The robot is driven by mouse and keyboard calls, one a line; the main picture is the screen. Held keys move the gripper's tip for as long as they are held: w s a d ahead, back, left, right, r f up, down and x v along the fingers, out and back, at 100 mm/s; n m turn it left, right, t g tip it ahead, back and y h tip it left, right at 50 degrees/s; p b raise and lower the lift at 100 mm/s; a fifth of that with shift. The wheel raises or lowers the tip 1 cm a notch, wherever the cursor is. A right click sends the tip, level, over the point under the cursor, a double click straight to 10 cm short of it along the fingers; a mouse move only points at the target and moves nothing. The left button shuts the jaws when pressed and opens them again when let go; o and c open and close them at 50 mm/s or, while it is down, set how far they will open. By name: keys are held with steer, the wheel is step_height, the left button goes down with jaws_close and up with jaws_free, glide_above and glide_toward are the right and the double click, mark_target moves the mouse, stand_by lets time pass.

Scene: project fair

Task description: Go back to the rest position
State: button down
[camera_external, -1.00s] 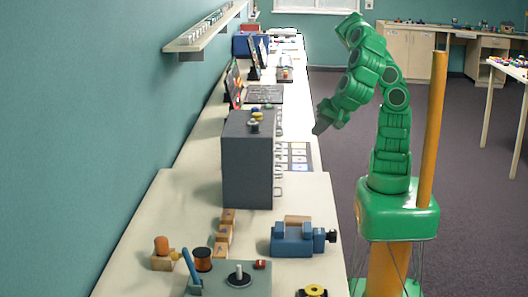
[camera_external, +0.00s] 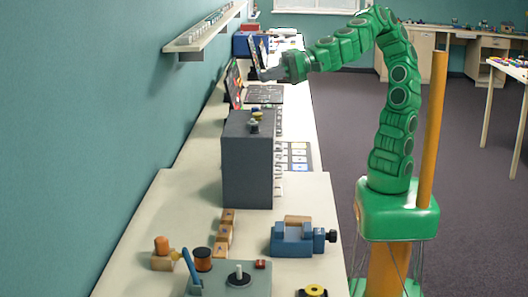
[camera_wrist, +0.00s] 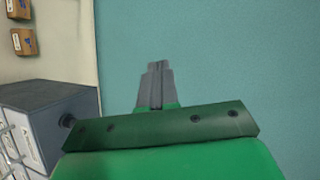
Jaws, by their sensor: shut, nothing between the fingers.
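My gripper (camera_external: 268,74) is stretched out to the left over the far part of the long bench, above the dark panel on it. Its fingers are shut with nothing between them. In the wrist view my gripper (camera_wrist: 158,68) points at the plain teal wall, its two grey fingers together. My green arm arches up from its base at the right of the bench and reaches level toward the wall.
A grey drawer cabinet (camera_external: 247,160) stands on the bench (camera_external: 150,215); it also shows in the wrist view (camera_wrist: 50,100). A blue vise (camera_external: 292,240) and wooden blocks (camera_external: 224,236) lie nearer. A shelf (camera_external: 205,35) juts from the wall.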

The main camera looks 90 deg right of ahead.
steer(key=s+d+f+n+g, duration=0.4)
steer(key=s+f+n, duration=0.2)
steer(key=f, duration=0.2)
steer(key=s+d+f+n+g, duration=0.4)
steer(key=s+f+n+g, duration=0.15)
steer(key=f, duration=0.25)
steer(key=s+d+f+g+h, duration=0.3)
steer(key=s+d, duration=0.4)
steer(key=d, duration=0.3)
steer(key=s+d+f+g+h, duration=0.3)
steer(key=s+d+f, duration=0.3)
steer(key=s+d, duration=0.2)
steer(key=shift+s+d+f, duration=0.15)
steer(key=shift+s+d, duration=0.05)
steer(key=shift+d, duration=0.9)
